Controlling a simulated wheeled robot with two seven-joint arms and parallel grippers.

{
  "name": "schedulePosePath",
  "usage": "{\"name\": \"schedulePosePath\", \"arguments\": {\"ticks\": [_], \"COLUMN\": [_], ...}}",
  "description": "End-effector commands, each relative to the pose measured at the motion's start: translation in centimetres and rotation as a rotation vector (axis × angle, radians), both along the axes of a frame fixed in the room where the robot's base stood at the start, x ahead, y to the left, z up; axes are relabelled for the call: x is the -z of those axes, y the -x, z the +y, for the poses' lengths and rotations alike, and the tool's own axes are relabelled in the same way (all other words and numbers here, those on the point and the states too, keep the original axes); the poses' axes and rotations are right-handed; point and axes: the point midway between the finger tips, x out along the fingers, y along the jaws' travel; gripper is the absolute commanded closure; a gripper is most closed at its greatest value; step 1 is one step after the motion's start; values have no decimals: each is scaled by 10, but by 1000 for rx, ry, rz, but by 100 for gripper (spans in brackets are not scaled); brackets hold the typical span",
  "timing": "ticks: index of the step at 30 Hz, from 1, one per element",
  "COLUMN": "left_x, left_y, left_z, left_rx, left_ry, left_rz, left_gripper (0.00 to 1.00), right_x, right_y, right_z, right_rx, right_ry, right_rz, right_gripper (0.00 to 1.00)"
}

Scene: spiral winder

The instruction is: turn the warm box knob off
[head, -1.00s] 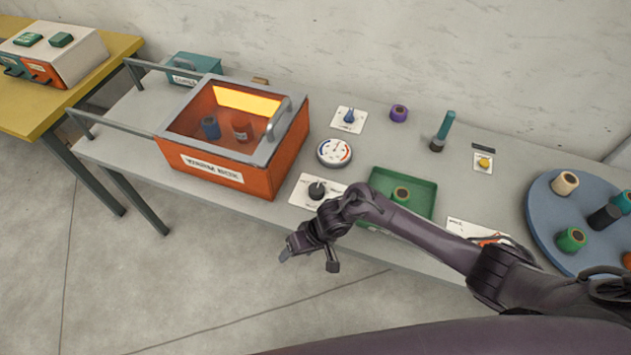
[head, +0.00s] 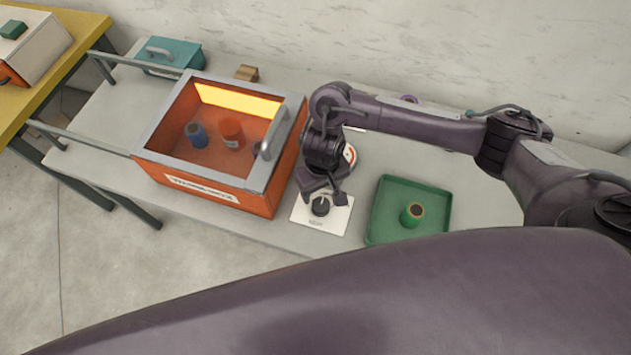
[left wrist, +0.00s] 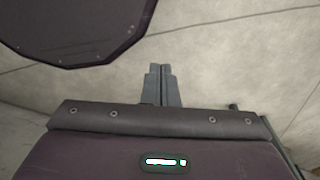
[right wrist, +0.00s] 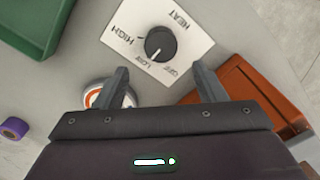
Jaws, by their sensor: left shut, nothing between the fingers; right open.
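The warm box (head: 215,188) is orange with a grey-framed window and glows inside, where blue and red spools show. To its right a black knob (head: 320,205) sits on a white plate (head: 323,222); the knob also shows in the right wrist view (right wrist: 160,43). The plate (right wrist: 195,38) reads HEAT, HIGH, LOW and OFF; a pale mark on the knob faces the LOW/OFF side, exact setting unclear. My right gripper (head: 323,191) is open above the plate, its fingers (right wrist: 162,80) apart and not around the knob. My left gripper (left wrist: 162,82) is shut and empty over the floor.
A green tray (head: 380,230) with a green spool (head: 411,214) stands right of the plate. A round dial (right wrist: 95,93) lies behind the knob, partly hidden by my right arm. A teal box (head: 178,55) stands at the back left. The warm box wall is close to the knob's left.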

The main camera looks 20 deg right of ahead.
Motion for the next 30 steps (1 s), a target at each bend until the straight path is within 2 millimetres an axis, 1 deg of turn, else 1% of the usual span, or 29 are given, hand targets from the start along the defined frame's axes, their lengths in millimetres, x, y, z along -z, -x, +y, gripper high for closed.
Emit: {"name": "schedulePosePath", "arguments": {"ticks": [4, 9, 13, 17, 22, 24, 26, 27, 30], "left_x": [16, 38, 48, 52, 50, 49, 49, 49, 50], "left_y": [10, 36, 47, 40, 14, 10, 10, 12, 17], "left_z": [0, 2, 2, 2, 0, -1, -1, -1, 0], "left_rx": [0, -1, -1, -1, -1, -1, -1, -1, -1], "left_ry": [-1, -4, -5, -4, 0, 1, 1, 1, 0], "left_rz": [15, 51, 66, 56, 18, 11, 13, 15, 23], "left_gripper": [100, 100, 100, 100, 100, 100, 100, 100, 100], "right_x": [21, 51, 67, 75, 77, 77, 77, 77, 77], "right_y": [3, 3, 2, 2, 2, 2, 2, 2, 2], "right_z": [0, 0, 0, 0, 0, 0, 0, 0, 0], "right_rx": [0, 2, 1, 0, -1, -1, -1, -1, -1], "right_ry": [2, 0, 1, 2, 1, 1, 1, 1, 1], "right_rz": [5, 5, 4, 3, 2, 2, 2, 2, 2], "right_gripper": [36, 36, 36, 36, 36, 36, 36, 39, 52]}}
